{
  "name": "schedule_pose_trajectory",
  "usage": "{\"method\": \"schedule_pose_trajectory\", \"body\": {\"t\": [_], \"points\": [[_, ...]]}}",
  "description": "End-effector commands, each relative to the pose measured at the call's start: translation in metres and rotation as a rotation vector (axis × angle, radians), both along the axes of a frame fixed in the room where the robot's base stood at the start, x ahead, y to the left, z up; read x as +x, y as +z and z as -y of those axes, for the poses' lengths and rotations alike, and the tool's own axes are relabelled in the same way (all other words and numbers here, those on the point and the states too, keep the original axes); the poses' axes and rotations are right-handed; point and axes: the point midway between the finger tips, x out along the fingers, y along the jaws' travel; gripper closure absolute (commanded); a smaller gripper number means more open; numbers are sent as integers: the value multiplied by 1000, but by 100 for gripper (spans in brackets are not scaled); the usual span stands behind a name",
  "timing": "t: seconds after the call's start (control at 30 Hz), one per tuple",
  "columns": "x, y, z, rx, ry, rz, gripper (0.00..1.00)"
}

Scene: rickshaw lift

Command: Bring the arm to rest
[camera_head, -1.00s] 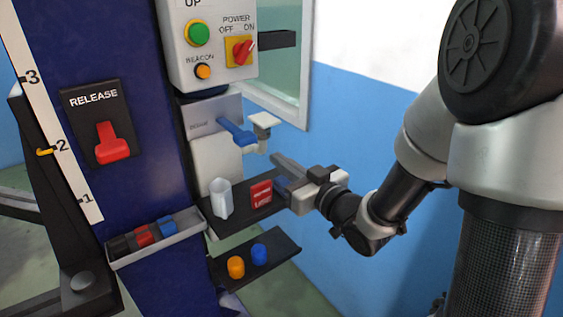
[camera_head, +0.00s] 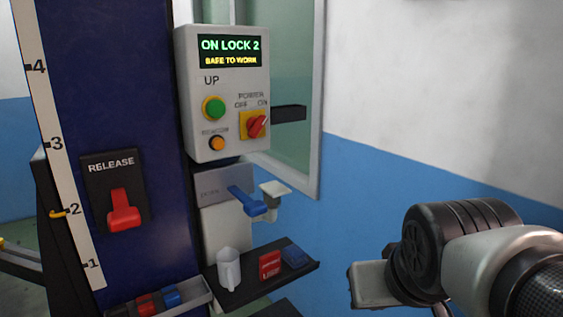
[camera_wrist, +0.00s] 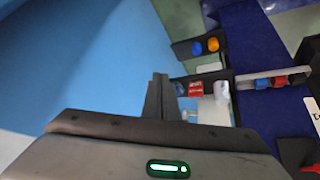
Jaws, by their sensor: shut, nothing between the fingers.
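My arm (camera_head: 470,255) is folded at the lower right of the head view, in front of the blue and white wall. My gripper (camera_wrist: 160,80) shows in the wrist view with its two dark fingers together and nothing between them. It points toward the shelf area, apart from the things there. The fingertips cannot be made out in the head view.
The shelf (camera_head: 235,294) holds a white cup (camera_head: 229,268), a red box (camera_head: 270,265) and a blue block (camera_head: 294,256). The control box (camera_head: 225,95) reads "ON LOCK 2, SAFE TO WORK". A red release lever (camera_head: 123,210) sits on the blue column (camera_head: 120,80). Space before the wall is free.

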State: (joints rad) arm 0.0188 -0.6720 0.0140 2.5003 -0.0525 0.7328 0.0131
Motion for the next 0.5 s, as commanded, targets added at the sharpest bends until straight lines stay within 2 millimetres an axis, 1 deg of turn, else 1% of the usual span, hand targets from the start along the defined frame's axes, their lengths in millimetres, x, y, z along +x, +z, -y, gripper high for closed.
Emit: {"method": "schedule_pose_trajectory", "body": {"t": [0.03, 0.1, 0.13, 0.37, 0.5], "points": [[-18, 2, -5, 25, 0, -31, 100], [-44, 2, -13, 61, 7, -87, 100], [-41, 21, -12, 58, 6, -89, 100], [-39, 81, -11, 54, 3, -89, 100], [-39, 123, -11, 53, 3, -89, 100]]}}
